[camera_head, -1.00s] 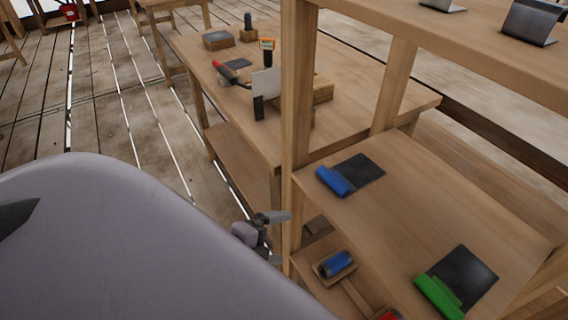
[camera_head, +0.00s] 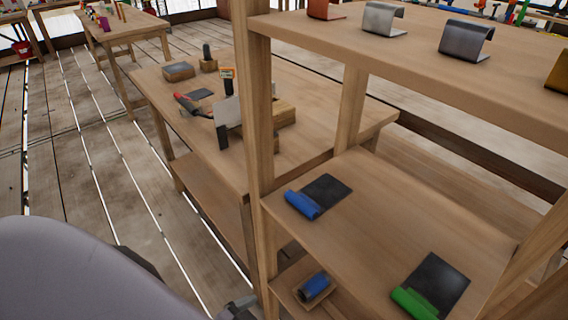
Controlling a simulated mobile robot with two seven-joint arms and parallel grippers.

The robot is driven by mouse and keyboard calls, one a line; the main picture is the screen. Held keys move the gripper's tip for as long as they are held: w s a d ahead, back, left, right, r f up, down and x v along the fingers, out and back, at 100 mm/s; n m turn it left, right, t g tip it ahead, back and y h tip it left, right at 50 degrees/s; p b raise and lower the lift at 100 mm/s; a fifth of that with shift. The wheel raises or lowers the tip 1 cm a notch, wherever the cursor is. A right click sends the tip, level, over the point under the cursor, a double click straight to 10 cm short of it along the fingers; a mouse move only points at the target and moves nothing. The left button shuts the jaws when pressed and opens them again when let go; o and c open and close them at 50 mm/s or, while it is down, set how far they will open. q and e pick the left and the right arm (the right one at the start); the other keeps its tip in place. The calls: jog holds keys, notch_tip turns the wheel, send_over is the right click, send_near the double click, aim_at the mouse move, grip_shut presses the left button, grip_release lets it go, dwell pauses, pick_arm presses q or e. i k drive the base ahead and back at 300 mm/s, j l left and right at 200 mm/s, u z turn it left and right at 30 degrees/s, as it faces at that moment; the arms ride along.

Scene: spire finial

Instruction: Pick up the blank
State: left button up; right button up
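No single thing in the head view is clearly marked as the blank. Curved sheet-metal pieces stand on the upper shelf: a reddish one (camera_head: 325,9), a pale silver one (camera_head: 383,18), a darker grey one (camera_head: 466,40) and a brassy one (camera_head: 560,72) cut by the right edge. On the middle shelf lie a dark sheet with a blue roll (camera_head: 302,204) and another with a green roll (camera_head: 414,303). Neither gripper's fingers show. A small grey part of mine shows at the bottom edge, and both grippers' states are hidden.
The wooden shelf unit's post (camera_head: 257,150) stands close ahead. A lower shelf holds a blue cylinder (camera_head: 314,286). A workbench (camera_head: 330,105) behind carries a block, a red-handled tool (camera_head: 187,103) and an upright pale plate (camera_head: 228,113). Plank floor (camera_head: 110,170) is open at left.

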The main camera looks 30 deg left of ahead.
aim_at(202, 92)
jog(key=k, duration=0.5)
jog(key=u, duration=1.45)
jog(key=z, duration=0.3)
jog(key=i+j+z, duration=0.15)
jog(key=j+z, duration=0.2)
jog(key=i+j+z, duration=0.15)
jog(key=z, duration=0.2)
jog(key=i+j+z, duration=0.2)
jog(key=j, duration=0.6)
jog(key=j+z, duration=0.2)
jog(key=j, duration=0.6)
